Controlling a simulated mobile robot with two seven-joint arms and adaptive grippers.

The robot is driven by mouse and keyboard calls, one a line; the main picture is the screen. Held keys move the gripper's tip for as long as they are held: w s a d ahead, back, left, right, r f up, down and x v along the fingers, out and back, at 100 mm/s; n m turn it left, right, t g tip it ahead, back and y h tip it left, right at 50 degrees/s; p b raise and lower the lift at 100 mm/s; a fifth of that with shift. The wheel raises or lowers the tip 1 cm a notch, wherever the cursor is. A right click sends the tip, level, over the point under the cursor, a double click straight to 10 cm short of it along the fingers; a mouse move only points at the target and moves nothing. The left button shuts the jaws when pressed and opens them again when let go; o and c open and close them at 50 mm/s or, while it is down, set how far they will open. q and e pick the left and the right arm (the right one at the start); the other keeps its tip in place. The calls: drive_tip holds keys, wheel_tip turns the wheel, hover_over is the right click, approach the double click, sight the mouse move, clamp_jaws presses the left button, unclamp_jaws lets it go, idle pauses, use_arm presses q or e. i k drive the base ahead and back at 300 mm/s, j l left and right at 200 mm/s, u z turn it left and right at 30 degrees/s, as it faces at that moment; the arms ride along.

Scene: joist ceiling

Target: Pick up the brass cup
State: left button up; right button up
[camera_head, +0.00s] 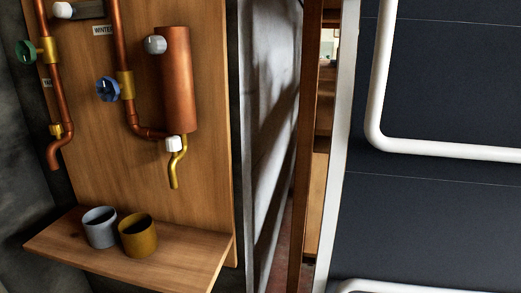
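The brass cup (139,238) is a dark yellow, open-topped cup. It stands upright on a wooden shelf (190,259) at the lower left. A grey-blue cup (99,228) stands upright just to its left, touching it or nearly so. The brass cup's dark inside shows at its top. Neither of my grippers is in view.
A wooden backboard (210,130) rises behind the shelf. It carries copper pipes, a copper cylinder (177,80), a blue valve knob (107,89) and a brass spout (176,170) above the cups. A dark panel with white rails (440,149) fills the right. The shelf's right part is clear.

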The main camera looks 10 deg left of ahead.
sight(138, 232)
drive_tip(key=j+u, duration=0.1)
drive_tip(key=u, duration=0.95)
